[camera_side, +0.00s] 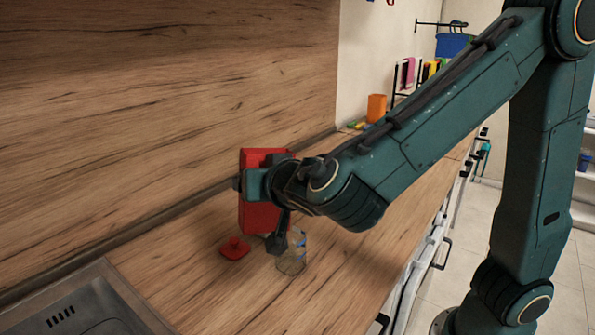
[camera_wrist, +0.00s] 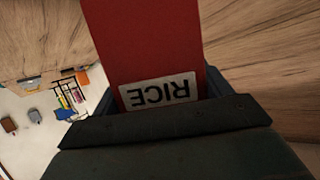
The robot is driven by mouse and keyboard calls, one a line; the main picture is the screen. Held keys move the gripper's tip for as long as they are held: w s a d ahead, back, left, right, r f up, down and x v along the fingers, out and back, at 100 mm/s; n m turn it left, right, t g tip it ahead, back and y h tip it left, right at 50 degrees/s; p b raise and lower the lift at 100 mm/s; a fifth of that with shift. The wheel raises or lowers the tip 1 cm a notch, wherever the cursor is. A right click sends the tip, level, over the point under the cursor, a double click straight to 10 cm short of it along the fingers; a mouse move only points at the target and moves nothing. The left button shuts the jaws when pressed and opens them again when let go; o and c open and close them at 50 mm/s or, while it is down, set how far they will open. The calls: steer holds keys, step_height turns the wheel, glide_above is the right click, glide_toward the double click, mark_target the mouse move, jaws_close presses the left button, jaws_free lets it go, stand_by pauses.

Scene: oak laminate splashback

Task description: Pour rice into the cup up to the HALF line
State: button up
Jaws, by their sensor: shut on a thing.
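A red rice container (camera_side: 258,216) stands close to upright in the side view, by the splashback. My gripper (camera_side: 266,186) is shut around its upper part. In the wrist view the red container (camera_wrist: 145,45) fills the middle, with its white RICE label (camera_wrist: 160,91) showing upside down between the jaws. A clear cup (camera_side: 292,260) stands on the counter just right of and in front of the container, partly behind a dark part of my gripper. Its marks are too small to read, and I cannot tell whether it holds rice. A red lid (camera_side: 235,248) lies on the counter left of the cup.
A steel sink (camera_side: 75,305) is at the front left. The wooden splashback (camera_side: 150,110) rises close behind the container. The counter (camera_side: 215,300) in front of the cup is clear.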

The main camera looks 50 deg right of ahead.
mark_target(264, 228)
steer(key=shift+a+f+m+y, duration=0.1)
steer(key=shift+f+m+y, duration=0.05)
steer(key=shift+f, duration=0.75)
steer(key=shift+a+f+m+y, duration=0.1)
steer(key=shift+f+m+y, duration=0.05)
steer(key=shift+f, duration=0.75)
steer(key=shift+f+g, duration=0.25)
steer(key=shift+g, duration=0.05)
steer(key=shift+s+a+f+m+y, duration=0.15)
steer(key=shift+f+y, duration=0.15)
steer(key=shift+f, duration=0.4)
steer(key=shift+w+a+f+m+y, duration=0.15)
steer(key=shift+f+y, duration=0.15)
steer(key=shift+f, duration=0.4)
steer(key=shift+s+f, duration=0.1)
steer(key=shift+f+g, duration=0.25)
steer(key=shift+g, duration=0.05)
steer(key=shift+a+f+m+y, duration=0.1)
steer(key=shift+f+m+y, duration=0.2)
steer(key=shift+y, duration=0.2)
steer(key=shift+a+f+m+g+y, duration=0.15)
steer(key=shift+f+m+g+y, duration=0.15)
steer(key=shift+y, duration=0.2)
